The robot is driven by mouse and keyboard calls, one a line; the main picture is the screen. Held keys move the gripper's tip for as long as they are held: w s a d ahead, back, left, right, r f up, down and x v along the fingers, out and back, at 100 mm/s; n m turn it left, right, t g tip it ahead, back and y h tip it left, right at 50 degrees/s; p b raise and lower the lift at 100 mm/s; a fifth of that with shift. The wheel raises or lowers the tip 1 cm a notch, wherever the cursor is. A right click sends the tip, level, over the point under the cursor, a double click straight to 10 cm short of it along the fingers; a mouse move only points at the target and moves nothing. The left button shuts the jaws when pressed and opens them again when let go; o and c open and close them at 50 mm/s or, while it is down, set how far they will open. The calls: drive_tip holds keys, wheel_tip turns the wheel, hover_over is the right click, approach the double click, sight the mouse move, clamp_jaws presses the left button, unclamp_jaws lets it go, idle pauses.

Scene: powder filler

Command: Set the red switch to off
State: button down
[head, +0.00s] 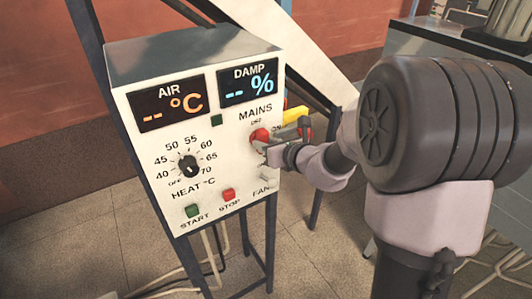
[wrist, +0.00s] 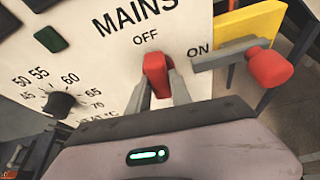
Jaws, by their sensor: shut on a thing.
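The red switch (head: 260,136) is under the word MAINS on the white front panel of the control box. In the wrist view the red switch (wrist: 155,72) stands nearly upright, with its top end just below the word OFF; the ON label is to its right. My gripper (head: 275,150) reaches in from the right. In the wrist view my gripper (wrist: 160,92) has one grey finger on each side of the red handle and is shut on it. The lower part of the handle is hidden between the fingers and behind the gripper body.
Beside the box's right edge are a yellow plate (head: 295,114) and a grey lever with a red knob (wrist: 268,67), close to my gripper. Left of the switch is the black heat dial (head: 189,166). Below are a green start button (head: 192,210) and a red stop button (head: 228,194).

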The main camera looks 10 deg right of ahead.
drive_tip(key=shift+f+n+b, duration=0.1)
drive_tip(key=shift+n+b, duration=0.3)
drive_tip(key=shift+b, duration=0.3)
drive_tip(key=c, duration=1.2)
unclamp_jaws()
drive_tip(key=shift+o, duration=0.2)
drive_tip(key=p+v, duration=0.2)
drive_tip(key=v, duration=1.5)
drive_tip(key=shift+s+a+r, duration=0.25)
drive_tip(key=shift+s, duration=0.05)
